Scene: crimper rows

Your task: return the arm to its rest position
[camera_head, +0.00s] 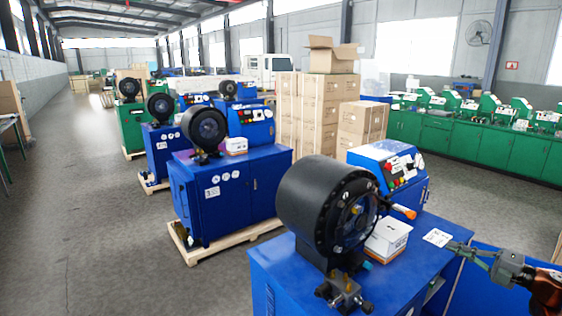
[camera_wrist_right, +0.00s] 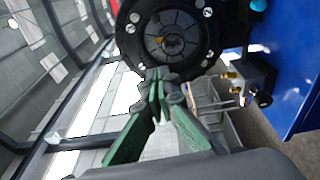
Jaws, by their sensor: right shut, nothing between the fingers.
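My right gripper (camera_head: 456,248) comes in from the right edge in the head view, above the blue top of the nearest crimper. Its fingers are shut with nothing between them. In the right wrist view the green-padded fingers of my right gripper (camera_wrist_right: 157,82) meet at their tips, in line with the crimper's round black head (camera_wrist_right: 172,32). That black head (camera_head: 318,208) stands on the blue cabinet (camera_head: 300,275) in the head view, left of my gripper and apart from it. My left gripper does not show.
A small white box (camera_head: 388,238) and a white card (camera_head: 437,237) lie on the cabinet top, close to my right gripper. A blue control box (camera_head: 388,168) stands behind. More blue crimpers (camera_head: 225,190) stand on pallets at left. The floor aisle (camera_head: 90,230) at left is clear.

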